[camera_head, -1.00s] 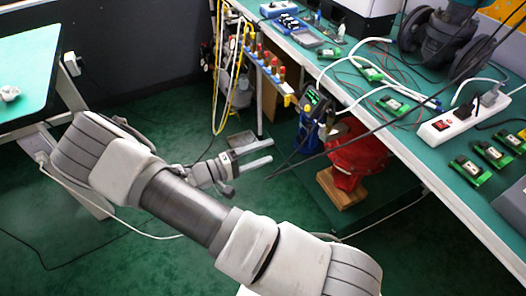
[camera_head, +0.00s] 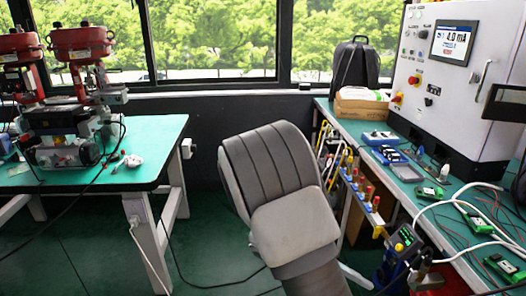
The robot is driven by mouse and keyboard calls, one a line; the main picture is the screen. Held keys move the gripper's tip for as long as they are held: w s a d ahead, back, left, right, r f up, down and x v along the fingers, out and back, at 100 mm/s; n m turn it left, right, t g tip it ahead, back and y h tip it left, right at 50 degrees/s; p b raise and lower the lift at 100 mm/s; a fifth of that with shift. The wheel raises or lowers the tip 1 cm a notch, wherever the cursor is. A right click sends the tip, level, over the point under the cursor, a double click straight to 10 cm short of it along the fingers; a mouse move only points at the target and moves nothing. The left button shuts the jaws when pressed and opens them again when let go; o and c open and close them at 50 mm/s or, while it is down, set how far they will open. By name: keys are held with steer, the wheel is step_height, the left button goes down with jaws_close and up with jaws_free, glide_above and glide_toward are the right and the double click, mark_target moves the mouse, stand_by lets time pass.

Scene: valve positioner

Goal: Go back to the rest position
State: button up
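My gripper is out of view below the picture. Only a thick grey and white part of my own arm rises from the bottom middle. A blue and black device with a lit green screen and yellow marks (camera_head: 404,243), possibly the positioner, stands at the lower right beside the right bench. My arm is to the left of it. The red valve body below it is cut off by the picture edge. Two red-topped valve assemblies (camera_head: 82,44) stand on the left green table (camera_head: 160,140).
The right green bench (camera_head: 352,124) carries a white control cabinet (camera_head: 428,62) with a screen, a blue meter (camera_head: 380,138), cables and small circuit boards. A rack of red and yellow fittings (camera_head: 364,196) hangs on its side. A backpack (camera_head: 353,68) sits at the back. Green floor (camera_head: 85,250) is clear at left.

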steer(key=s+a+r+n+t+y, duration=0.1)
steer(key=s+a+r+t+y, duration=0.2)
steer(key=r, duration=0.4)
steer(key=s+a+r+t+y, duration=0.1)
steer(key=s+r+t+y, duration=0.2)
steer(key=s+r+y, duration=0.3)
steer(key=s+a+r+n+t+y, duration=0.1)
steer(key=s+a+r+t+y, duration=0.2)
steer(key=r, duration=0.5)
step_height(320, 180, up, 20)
steer(key=p, duration=2)
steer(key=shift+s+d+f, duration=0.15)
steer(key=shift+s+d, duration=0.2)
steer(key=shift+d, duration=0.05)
